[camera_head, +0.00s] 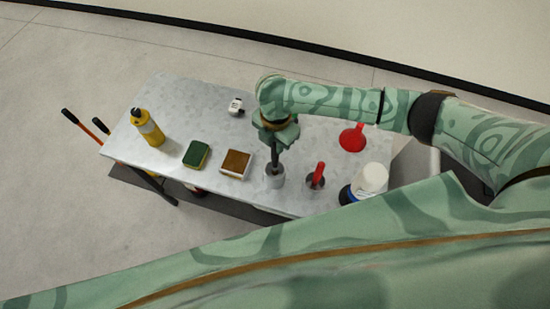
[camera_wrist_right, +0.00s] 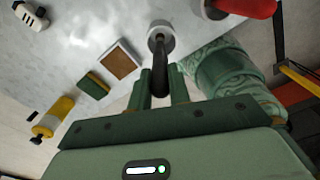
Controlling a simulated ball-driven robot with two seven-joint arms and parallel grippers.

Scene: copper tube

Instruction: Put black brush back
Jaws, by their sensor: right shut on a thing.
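My right gripper (camera_head: 277,137) is shut on the black brush (camera_head: 275,156), which hangs roughly upright below it. In the right wrist view the brush (camera_wrist_right: 161,80) runs from between the fingers (camera_wrist_right: 160,88) to the light grey cup (camera_wrist_right: 161,36). In the head view the brush's lower end meets the mouth of that cup (camera_head: 274,179) near the table's front edge. I cannot tell how deep the end sits in the cup. My left gripper is not in view.
On the table (camera_head: 215,107), a red-handled tool (camera_head: 319,171) stands just right of the cup. A brown block (camera_head: 236,162), green sponge (camera_head: 196,154) and yellow bottle (camera_head: 148,128) are left. A red funnel-like object (camera_head: 352,139) and white container (camera_head: 371,180) are right.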

